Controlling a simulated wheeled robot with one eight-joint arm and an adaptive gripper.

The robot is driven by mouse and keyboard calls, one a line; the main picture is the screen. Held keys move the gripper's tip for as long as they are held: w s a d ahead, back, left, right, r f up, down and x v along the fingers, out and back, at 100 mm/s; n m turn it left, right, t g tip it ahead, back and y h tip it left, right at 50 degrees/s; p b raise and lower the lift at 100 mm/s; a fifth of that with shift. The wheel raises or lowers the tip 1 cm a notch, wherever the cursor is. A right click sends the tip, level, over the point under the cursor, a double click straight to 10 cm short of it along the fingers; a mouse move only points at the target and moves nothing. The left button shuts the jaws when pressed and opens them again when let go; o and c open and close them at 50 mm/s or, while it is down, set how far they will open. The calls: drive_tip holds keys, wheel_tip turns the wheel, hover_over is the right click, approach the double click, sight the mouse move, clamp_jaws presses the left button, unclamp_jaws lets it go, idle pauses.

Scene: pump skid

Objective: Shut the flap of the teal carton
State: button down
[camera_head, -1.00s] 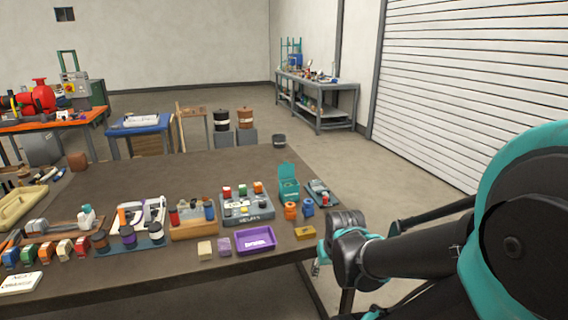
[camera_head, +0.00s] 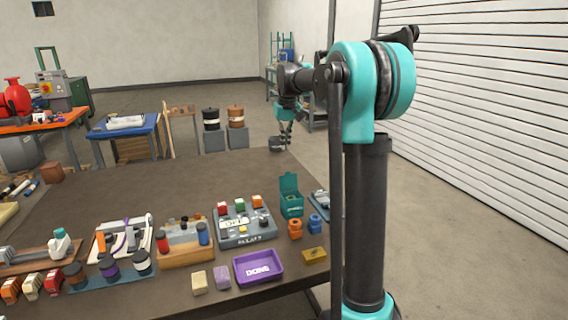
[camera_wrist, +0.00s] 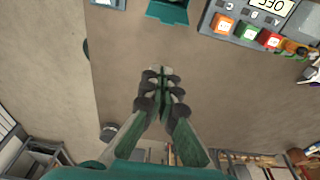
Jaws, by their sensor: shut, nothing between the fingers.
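The teal carton (camera_head: 291,205) stands on the table toward its right side, with its flap (camera_head: 289,182) raised upright at the back and its top open. In the wrist view only part of the teal carton (camera_wrist: 168,10) shows, at the top edge. My gripper (camera_head: 285,145) is up beyond the far edge of the table, past the carton and apart from it. In the wrist view my gripper (camera_wrist: 162,72) has its fingers together, with nothing between them.
A grey device (camera_head: 246,232) with coloured buttons stands left of the carton. Orange (camera_head: 295,229) and blue (camera_head: 316,225) small parts sit in front of it. A purple tray (camera_head: 258,267) lies nearer. The table behind the carton is bare.

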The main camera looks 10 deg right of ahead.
sight(288, 181)
wheel_tip(288, 181, down, 9)
drive_tip(key=s, duration=0.2)
drive_tip(key=shift+d, duration=0.2)
idle(0.4)
drive_tip(key=shift+s, duration=0.1)
